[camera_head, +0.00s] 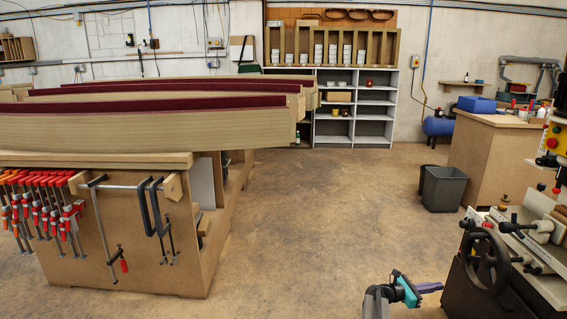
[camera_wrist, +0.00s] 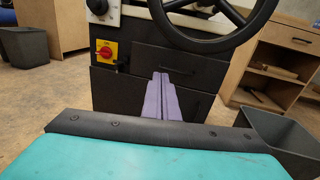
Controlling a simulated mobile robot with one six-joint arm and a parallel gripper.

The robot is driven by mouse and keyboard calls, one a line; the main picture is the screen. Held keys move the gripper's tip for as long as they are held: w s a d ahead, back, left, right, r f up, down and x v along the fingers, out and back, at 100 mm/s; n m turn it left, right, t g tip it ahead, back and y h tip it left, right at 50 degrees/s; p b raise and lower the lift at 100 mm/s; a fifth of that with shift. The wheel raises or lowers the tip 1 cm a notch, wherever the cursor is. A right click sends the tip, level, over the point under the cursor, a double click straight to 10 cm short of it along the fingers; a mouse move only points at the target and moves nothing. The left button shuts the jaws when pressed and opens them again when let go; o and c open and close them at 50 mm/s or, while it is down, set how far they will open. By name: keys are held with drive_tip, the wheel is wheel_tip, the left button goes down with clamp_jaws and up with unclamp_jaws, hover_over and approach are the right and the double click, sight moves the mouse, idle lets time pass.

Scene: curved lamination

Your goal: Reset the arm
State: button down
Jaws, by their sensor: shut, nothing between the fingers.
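My gripper (camera_head: 438,286) shows low in the head view, right of centre, with a teal body and purple fingers pointing right. It is above the floor, left of the dark machine with the handwheel (camera_head: 486,258). In the wrist view, the purple fingers (camera_wrist: 161,76) lie side by side, shut and empty. Behind them is the machine's dark cabinet (camera_wrist: 130,62), with a red and yellow switch (camera_wrist: 104,51). I cannot tell the exact gap between fingertips and cabinet.
A workbench (camera_head: 140,260) with long curved laminations (camera_head: 150,127) and several clamps stands at left. A grey bin (camera_head: 443,188) stands by a wooden cabinet (camera_head: 495,160) at right. Shelves (camera_head: 376,110) line the back wall. The floor in the middle (camera_head: 330,210) is clear.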

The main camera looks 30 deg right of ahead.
drive_tip(key=w+a+f+n+t+y+p, duration=0.1)
drive_tip(key=w+a+f+t+p, duration=0.1)
drive_tip(key=w+a, duration=0.45)
drive_tip(key=w+a+f+n+t+p, duration=0.1)
drive_tip(key=w+a+f+p, duration=0.2)
drive_tip(key=a, duration=0.7)
drive_tip(key=w+a+n+t+y+p, duration=0.1)
drive_tip(key=w+a+t+p, duration=0.1)
drive_tip(key=w+a, duration=0.55)
drive_tip(key=s+a+f+m+y+p, duration=0.1)
drive_tip(key=s+a+f+y+p, duration=0.15)
drive_tip(key=a, duration=0.85)
drive_tip(key=s+a+f+m+y+p, duration=0.1)
drive_tip(key=s+a+f+p, duration=0.15)
drive_tip(key=a, duration=0.75)
drive_tip(key=s+a+m+g+y+p, duration=0.1)
drive_tip(key=s+a+m+y, duration=0.2)
drive_tip(key=s+a, duration=0.3)
drive_tip(key=s+a+m+g+y+p, duration=0.1)
drive_tip(key=s+a+m+y, duration=0.3)
drive_tip(key=a, duration=1.1)
drive_tip(key=s+a+f+m+y+p, duration=0.1)
drive_tip(key=s+a+m+y+p, duration=0.1)
drive_tip(key=s+a+m, duration=0.5)
drive_tip(key=s+a+y, duration=0.1)
drive_tip(key=s+a, duration=0.2)
drive_tip(key=a, duration=0.1)
drive_tip(key=shift+s+a+g+y, duration=0.15)
drive_tip(key=shift+a+g+y, duration=0.1)
drive_tip(key=shift+g+y, duration=0.15)
